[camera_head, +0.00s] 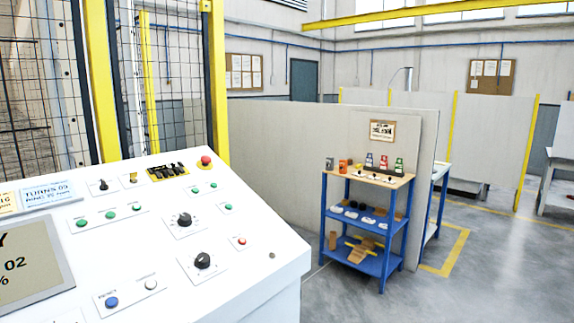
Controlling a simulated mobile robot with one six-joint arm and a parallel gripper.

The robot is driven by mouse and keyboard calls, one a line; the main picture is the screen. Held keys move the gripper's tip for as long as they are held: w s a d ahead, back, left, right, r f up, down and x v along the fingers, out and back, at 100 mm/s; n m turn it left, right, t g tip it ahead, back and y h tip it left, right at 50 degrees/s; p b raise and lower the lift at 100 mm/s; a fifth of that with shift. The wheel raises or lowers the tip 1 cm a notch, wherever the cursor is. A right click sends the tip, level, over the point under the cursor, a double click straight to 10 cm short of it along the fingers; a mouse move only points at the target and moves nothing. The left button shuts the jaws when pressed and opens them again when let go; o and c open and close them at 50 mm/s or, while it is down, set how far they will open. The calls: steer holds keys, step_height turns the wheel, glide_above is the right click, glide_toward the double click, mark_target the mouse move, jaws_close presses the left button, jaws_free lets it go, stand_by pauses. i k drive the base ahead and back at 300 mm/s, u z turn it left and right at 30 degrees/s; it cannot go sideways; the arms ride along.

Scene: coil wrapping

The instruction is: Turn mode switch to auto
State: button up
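A white control console (270,225) with a sloped top fills the lower left. It carries several black rotary switches: a small one (103,185) at the upper left, a larger knob (184,219) in the middle, and another large knob (202,260) below it. Their labels are too small to read, so I cannot tell which is the mode switch or its setting. A key-like switch (131,179) sits beside the small rotary switch. My gripper is not in view.
The console also has a red emergency button (205,161), green buttons, a blue button (112,301) and a display (28,265). A yellow-framed mesh fence (165,80) stands behind. A blue shelf cart (366,225) stands to the right. Grey floor (480,270) is open at the right.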

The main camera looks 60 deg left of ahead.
mark_target(104, 187)
steer(key=u, duration=3.15)
steer(key=i, duration=1)
steer(key=z, duration=0.1)
